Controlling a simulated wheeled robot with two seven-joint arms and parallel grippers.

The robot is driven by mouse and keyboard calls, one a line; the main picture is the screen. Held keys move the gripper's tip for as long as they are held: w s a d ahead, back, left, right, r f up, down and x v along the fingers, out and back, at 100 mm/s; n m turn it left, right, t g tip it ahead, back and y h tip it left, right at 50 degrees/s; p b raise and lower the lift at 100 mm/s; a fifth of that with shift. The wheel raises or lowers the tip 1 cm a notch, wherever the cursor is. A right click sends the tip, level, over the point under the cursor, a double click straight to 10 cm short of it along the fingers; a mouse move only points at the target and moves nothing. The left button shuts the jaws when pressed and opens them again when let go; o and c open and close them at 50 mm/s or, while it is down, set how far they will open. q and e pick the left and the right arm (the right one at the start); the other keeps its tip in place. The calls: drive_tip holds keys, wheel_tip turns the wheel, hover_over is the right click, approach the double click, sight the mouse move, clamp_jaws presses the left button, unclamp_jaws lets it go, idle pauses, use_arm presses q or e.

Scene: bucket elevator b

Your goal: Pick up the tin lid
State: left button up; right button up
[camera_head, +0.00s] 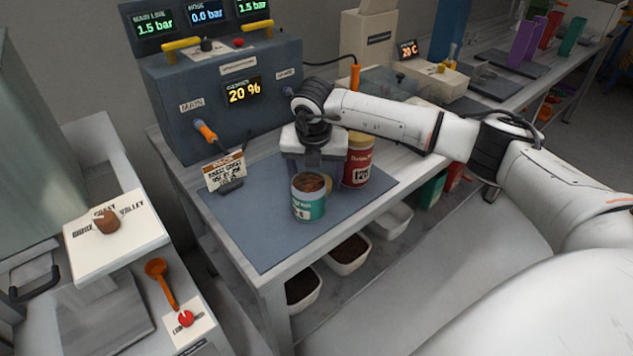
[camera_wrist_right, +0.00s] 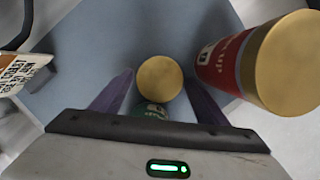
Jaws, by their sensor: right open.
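The tin lid is a round gold disc (camera_wrist_right: 159,78). In the wrist view it lies between the two dark fingers of my open right gripper (camera_wrist_right: 158,92), touching neither visibly. A teal patch (camera_wrist_right: 152,109) shows just below the lid in the wrist view. My left gripper is not in view.
A red tin with a gold top (camera_wrist_right: 235,65) stands right of my right gripper, also in the head view (camera_head: 357,168). A sign card (camera_head: 225,173) stands at the left of the blue-grey mat (camera_head: 265,237). The control box (camera_head: 215,95) is behind. The mat's front is clear.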

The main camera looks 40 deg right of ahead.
drive_tip(key=c, duration=0.8)
